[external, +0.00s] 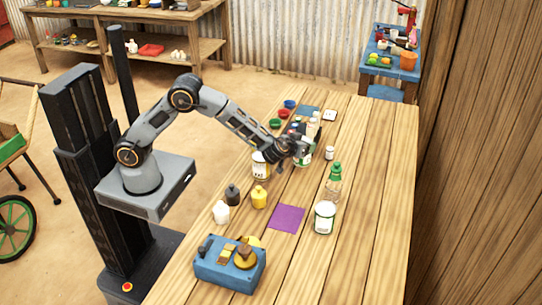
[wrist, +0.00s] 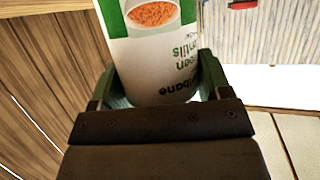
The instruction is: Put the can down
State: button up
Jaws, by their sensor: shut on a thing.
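My gripper (external: 298,148) is over the middle of the wooden table in the external view. In the wrist view my gripper (wrist: 154,90) is shut on a white and green can (wrist: 158,55), with one green finger on each side of it. The can has a picture of a bowl of orange lentils, and its lettering appears upside down in that view. In the external view the can (external: 303,160) shows partly below my gripper. I cannot tell whether its base touches the table. A purple mat (external: 287,219) lies bare on the table, nearer the camera.
Around the held can stand a white can (external: 261,166), a green-capped bottle (external: 333,184) and a small jar (external: 329,153). Black (external: 232,195) and yellow (external: 259,197) bottles stand left. A blue box (external: 228,274) is in front.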

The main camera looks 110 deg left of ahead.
jog(key=shift+w+a+f, duration=0.2)
jog(key=shift+w+f, duration=0.15)
jog(key=shift+f, duration=1.6)
jog(key=shift+f, duration=0.2)
jog(key=o, duration=1.1)
